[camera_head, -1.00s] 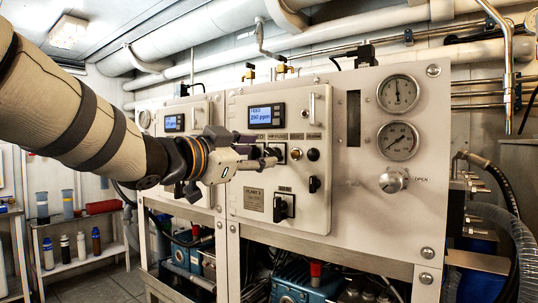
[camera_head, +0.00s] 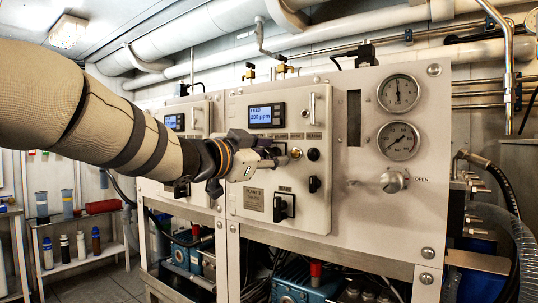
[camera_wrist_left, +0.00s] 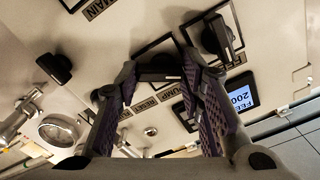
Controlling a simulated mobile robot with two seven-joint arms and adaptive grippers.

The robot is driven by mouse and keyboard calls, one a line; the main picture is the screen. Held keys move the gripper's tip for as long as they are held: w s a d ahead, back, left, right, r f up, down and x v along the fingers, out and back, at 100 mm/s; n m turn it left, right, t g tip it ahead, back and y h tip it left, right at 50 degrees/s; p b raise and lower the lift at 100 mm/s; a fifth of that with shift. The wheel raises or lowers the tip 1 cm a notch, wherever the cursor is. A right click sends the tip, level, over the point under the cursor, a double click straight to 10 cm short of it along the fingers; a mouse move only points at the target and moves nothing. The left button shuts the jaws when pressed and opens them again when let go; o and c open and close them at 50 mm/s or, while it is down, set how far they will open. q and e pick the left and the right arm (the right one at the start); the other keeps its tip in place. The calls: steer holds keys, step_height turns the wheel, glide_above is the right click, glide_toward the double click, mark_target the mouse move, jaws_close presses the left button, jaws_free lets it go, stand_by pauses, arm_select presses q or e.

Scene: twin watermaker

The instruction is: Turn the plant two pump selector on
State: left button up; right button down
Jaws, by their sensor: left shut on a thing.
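The plant two panel (camera_head: 235,125) faces me, with a "PLANT 2" plate (camera_head: 254,199) low on it. My left gripper (camera_head: 277,157) is at the panel's upper row of controls, under the lit display. In the left wrist view, its two purple-padded fingers (camera_wrist_left: 160,72) are shut on the dark handle of the pump selector (camera_wrist_left: 158,60), near the "PUMP" label. The head view mostly hides this selector behind the gripper. The handle's exact angle is hard to tell. My right gripper is not in view.
Another black selector (camera_wrist_left: 222,40) is close beside the fingers. A small black knob (camera_head: 314,184) and the main selector (camera_head: 284,206) sit lower on the panel. Two gauges (camera_head: 398,93) and a valve knob (camera_head: 393,181) are to the right. A bottle shelf (camera_head: 75,265) stands at left.

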arm_select(q)
steer(key=shift+m, duration=0.3)
steer(key=m, duration=0.5)
steer(key=shift+f+m, duration=0.15)
steer(key=shift+m, duration=0.25)
steer(key=m, duration=0.5)
steer(key=shift+a, duration=0.1)
steer(key=shift+m, duration=0.3)
steer(key=o, duration=0.9)
